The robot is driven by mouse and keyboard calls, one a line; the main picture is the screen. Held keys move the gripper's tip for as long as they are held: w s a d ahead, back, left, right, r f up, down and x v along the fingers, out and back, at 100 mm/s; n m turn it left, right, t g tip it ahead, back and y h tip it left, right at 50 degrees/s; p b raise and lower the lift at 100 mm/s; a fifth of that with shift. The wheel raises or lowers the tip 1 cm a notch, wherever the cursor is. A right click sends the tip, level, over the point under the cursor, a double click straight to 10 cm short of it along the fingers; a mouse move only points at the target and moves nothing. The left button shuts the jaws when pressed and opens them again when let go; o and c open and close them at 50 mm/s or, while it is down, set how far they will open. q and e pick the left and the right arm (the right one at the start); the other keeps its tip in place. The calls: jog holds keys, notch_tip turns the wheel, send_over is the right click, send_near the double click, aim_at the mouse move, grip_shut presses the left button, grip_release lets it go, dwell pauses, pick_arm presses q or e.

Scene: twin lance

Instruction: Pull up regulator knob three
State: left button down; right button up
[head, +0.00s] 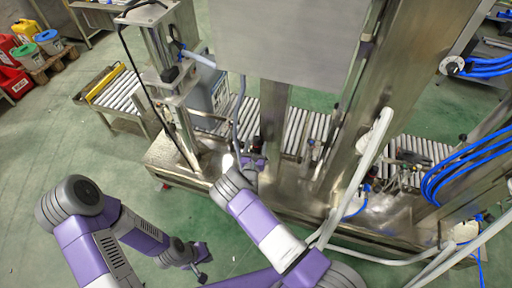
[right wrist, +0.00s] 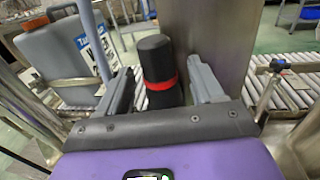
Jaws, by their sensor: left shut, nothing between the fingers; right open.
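A black cylindrical knob with a red band (right wrist: 160,82) stands upright in the right wrist view. My right gripper (right wrist: 161,68) is open, with one grey finger on each side of the knob. A gap shows on both sides, and the knob's lower end is hidden behind the gripper's body. No number shows on it, so I cannot tell whether it is knob three. In the head view my right gripper (head: 252,162) is at the steel machine, partly hidden by its own wrist. My left gripper (head: 203,267) is shut and empty, low over the green floor.
A steel post (right wrist: 208,35) stands close behind the knob. A grey-blue jerrycan (right wrist: 58,58) is at the left, by the roller conveyor (head: 300,132). White hoses (head: 372,160) and blue hoses (head: 450,165) hang at the right.

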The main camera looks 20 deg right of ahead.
grip_shut()
jog(key=shift+r+p, duration=0.55)
jog(key=shift+r, duration=0.1)
grip_release()
jog(key=p+v, duration=0.2)
jog(key=v, duration=0.5)
jog(key=shift+s, duration=0.25)
